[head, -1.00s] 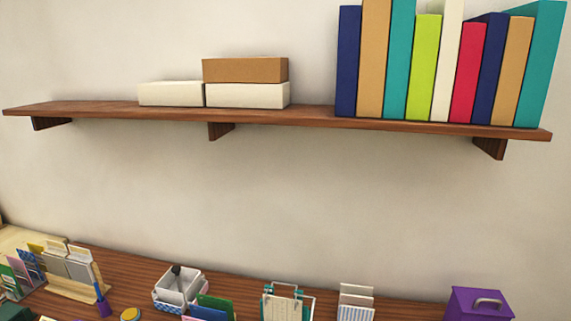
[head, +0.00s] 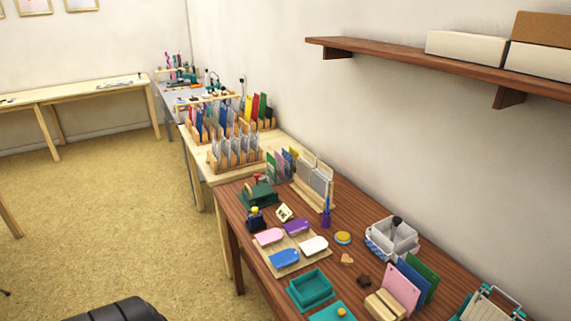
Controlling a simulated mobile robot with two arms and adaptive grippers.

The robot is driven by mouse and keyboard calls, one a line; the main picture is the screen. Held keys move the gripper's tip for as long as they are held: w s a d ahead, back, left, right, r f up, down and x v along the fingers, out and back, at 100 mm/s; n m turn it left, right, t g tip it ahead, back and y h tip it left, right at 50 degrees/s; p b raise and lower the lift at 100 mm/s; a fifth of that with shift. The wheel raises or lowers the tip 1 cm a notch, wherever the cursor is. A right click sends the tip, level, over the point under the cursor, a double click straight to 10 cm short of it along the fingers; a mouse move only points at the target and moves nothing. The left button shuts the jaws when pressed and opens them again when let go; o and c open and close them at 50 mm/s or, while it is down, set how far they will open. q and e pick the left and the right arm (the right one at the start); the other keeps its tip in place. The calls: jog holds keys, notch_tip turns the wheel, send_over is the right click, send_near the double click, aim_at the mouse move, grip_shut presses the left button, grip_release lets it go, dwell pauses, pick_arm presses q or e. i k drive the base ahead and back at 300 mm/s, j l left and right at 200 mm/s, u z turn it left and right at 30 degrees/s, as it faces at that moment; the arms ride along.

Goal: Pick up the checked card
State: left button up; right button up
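I cannot pick out the checked card with certainty. A blue-and-white patterned surface (head: 377,250) shows at the front left of a white divided box (head: 393,236) on the brown table; I cannot tell whether it is a card or part of the box. Pink, blue and green cards (head: 421,274) stand upright in a wooden holder (head: 385,304) to the right of it. Neither of my grippers is in view.
The brown table (head: 330,258) also holds colored tags (head: 284,257) on a board, a teal tray (head: 311,289), a purple pen holder (head: 326,210) and a card rack (head: 313,185). A shelf (head: 400,54) hangs above. Open floor (head: 110,220) lies left.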

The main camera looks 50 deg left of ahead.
aim_at(288, 158)
jog(key=u, duration=1.45)
